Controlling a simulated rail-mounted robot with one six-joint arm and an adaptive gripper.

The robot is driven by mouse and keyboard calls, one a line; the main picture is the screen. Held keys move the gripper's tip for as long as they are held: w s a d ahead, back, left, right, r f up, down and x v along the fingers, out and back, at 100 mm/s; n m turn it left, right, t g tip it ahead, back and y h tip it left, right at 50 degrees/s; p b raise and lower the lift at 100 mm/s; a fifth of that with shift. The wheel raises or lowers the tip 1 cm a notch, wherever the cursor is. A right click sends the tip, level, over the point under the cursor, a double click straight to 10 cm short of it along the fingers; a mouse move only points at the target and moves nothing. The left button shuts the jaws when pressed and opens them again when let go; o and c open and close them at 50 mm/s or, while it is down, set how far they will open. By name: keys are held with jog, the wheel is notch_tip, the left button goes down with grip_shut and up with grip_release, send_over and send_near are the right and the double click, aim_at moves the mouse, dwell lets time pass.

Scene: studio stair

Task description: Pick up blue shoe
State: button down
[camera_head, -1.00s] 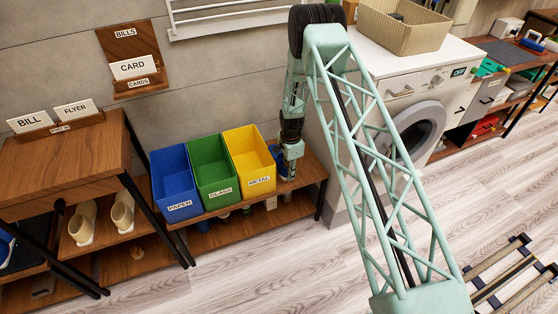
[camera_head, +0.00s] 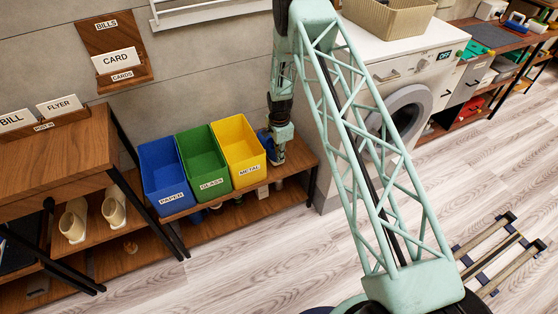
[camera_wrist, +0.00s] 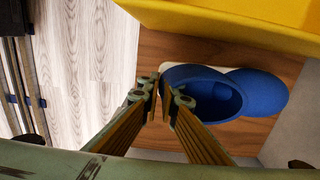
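The blue shoe (camera_wrist: 265,92) lies on brown wood in the wrist view, its round opening turned toward my fingers. My gripper (camera_wrist: 160,86) has its two fingertips close together at the left edge of the opening. They appear pinched on the rim there, though the contact is small and partly hidden. In the head view my gripper (camera_head: 277,158) points down at the right end of the shelf top. A small blue part of the shoe (camera_head: 263,138) shows between it and the yellow bin.
The yellow METAL bin (camera_head: 239,148) stands close left of my gripper, with the green GLASS bin (camera_head: 203,160) and blue PAPER bin (camera_head: 166,176) beyond. The washing machine (camera_head: 400,62) is close on the right. Cream shoes (camera_head: 74,221) stand on the left rack. Open floor (camera_head: 250,265) lies in front.

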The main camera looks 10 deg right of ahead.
jog(key=shift+r+p, duration=0.5)
jog(key=shift+r, duration=3)
jog(key=shift+r, duration=0.15)
